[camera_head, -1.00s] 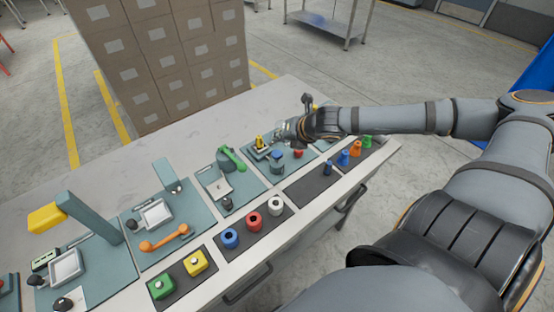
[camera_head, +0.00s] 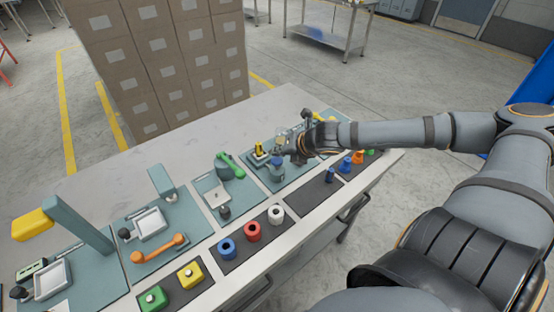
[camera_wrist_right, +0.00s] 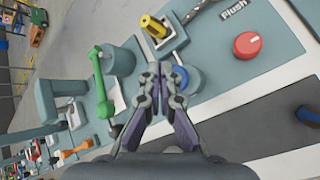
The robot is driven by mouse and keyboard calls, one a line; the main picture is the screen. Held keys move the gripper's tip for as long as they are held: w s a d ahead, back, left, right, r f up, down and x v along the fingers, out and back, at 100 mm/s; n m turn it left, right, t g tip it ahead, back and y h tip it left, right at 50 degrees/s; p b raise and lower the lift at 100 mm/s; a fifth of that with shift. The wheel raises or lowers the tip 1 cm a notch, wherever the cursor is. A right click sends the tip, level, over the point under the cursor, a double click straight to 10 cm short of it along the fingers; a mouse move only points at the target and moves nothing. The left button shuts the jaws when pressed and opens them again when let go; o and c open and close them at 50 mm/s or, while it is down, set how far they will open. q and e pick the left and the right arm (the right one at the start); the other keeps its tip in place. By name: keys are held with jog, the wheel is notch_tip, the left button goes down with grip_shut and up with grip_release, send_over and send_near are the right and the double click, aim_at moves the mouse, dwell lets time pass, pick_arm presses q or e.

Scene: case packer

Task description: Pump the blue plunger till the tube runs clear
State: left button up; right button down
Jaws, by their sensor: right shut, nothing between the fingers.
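The blue-topped plunger (camera_head: 277,161) stands on a grey-blue cylinder on a teal panel in the head view. In the right wrist view its blue top (camera_wrist_right: 183,78) shows partly behind my fingers, with the cylinder beside it. My right gripper (camera_head: 287,153) is shut and empty, its fingertips close beside the blue top. The wrist view also shows the closed fingers (camera_wrist_right: 163,70); I cannot tell whether they touch the plunger. A clear tube cannot be made out. My left gripper is not in view.
On the same panel are a yellow piece (camera_wrist_right: 153,27) in a small tray and a red knob (camera_wrist_right: 249,45) near a "Flush" label. A green handle (camera_head: 231,166) stands on the neighbouring panel. Coloured rings and pegs line the front edge. The table's back strip is clear.

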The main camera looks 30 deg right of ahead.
aim_at(278, 160)
dwell(0.7)
jog(key=shift+f+b, duration=0.4)
jog(key=shift+f+b, duration=1.3)
jog(key=shift+f, duration=0.05)
dwell(1.0)
jog(key=shift+r, duration=0.2)
jog(key=shift+r+p, duration=1.6)
jog(key=shift+p, duration=0.2)
notch_tip(278, 160, up, 5)
jog(key=p, duration=0.5)
jog(key=shift+r, duration=0.1)
